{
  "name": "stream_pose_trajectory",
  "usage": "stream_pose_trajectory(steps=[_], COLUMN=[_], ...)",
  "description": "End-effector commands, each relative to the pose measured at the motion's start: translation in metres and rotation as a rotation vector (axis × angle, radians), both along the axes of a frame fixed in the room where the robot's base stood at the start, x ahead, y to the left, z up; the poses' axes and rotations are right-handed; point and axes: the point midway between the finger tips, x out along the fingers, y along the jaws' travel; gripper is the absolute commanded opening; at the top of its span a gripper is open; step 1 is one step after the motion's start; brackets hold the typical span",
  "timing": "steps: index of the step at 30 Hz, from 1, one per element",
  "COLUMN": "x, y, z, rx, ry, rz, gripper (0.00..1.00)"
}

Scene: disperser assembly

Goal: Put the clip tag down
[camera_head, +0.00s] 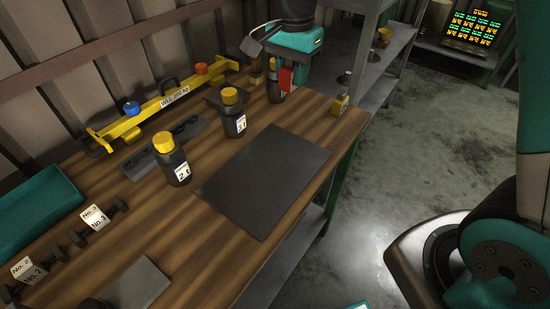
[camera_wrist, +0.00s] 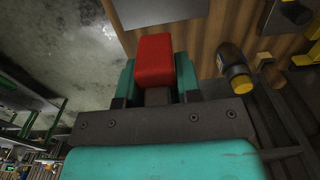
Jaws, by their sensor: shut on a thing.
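The red clip tag (camera_head: 286,79) is a small red block held at my gripper (camera_head: 285,68), over the far end of the wooden bench. In the wrist view the clip tag (camera_wrist: 154,58) sits between the two teal fingers of my gripper (camera_wrist: 156,80), which is shut on it. No writing shows on its visible faces. It appears held above the bench, but I cannot tell the exact height. Part of the tag is hidden by the gripper.
Dark bottles with yellow caps (camera_head: 178,168) (camera_head: 234,122) stand on the bench beside a dark mat (camera_head: 265,182). A yellow lifting beam (camera_head: 160,108) lies along the back. White tags No.2 (camera_head: 29,270) and No.3 (camera_head: 94,217) lie left, near a green tray (camera_head: 38,208). The mat is bare.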

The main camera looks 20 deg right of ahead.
Motion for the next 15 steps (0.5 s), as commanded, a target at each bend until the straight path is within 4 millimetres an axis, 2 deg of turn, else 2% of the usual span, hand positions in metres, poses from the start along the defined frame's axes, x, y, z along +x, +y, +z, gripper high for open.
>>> stream_pose_trajectory(steps=[9, 15], x=[-0.002, -0.001], y=[0.000, 0.000], z=[-0.089, -0.134], rx=[-0.002, -0.002], ry=[0.010, 0.006], rz=[0.001, 0.002], gripper=[0.07, 0.07])
